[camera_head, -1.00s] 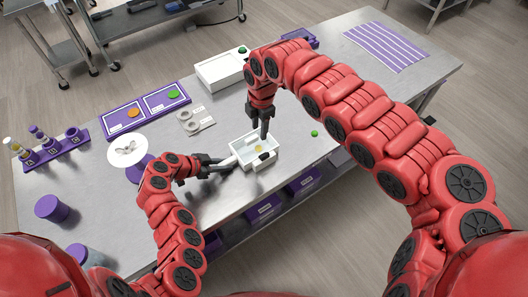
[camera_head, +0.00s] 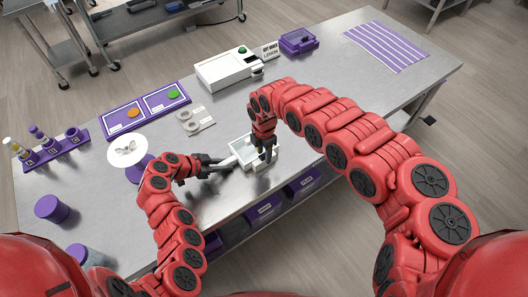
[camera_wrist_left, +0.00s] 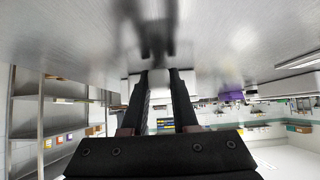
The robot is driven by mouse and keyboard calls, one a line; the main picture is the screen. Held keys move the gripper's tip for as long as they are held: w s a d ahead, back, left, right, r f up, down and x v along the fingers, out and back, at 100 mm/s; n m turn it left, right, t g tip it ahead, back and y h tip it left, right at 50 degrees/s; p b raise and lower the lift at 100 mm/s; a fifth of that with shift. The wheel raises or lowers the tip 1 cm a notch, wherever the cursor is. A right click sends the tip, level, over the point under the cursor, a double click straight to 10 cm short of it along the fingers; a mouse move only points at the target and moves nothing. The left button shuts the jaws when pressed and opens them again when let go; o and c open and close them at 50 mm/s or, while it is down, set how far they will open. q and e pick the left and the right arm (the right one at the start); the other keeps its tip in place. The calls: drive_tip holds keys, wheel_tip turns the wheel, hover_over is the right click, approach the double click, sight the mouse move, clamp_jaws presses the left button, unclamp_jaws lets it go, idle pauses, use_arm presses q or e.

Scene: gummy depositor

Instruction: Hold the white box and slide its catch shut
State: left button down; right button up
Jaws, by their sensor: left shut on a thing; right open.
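The white box (camera_head: 240,147) is an open, pale tray near the front edge of the metal table. My left gripper (camera_head: 231,161) is shut on the box's left side, on a narrow white part. The left wrist view shows its two dark fingers (camera_wrist_left: 161,82) against white. My right gripper (camera_head: 265,155) is open and points down over the box's right front corner. It hides that corner and the catch there, so I cannot tell whether its fingers touch the catch.
Behind the box stand a white machine (camera_head: 224,71) with a green button and a purple case (camera_head: 299,41). A grey plate with rings (camera_head: 195,120) and a purple two-part tray (camera_head: 146,109) lie to the left. Purple bins hang below the table's front edge. A striped mat (camera_head: 388,46) lies far right.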

drive_tip(key=shift+c, duration=0.3)
clamp_jaws()
idle(1.1)
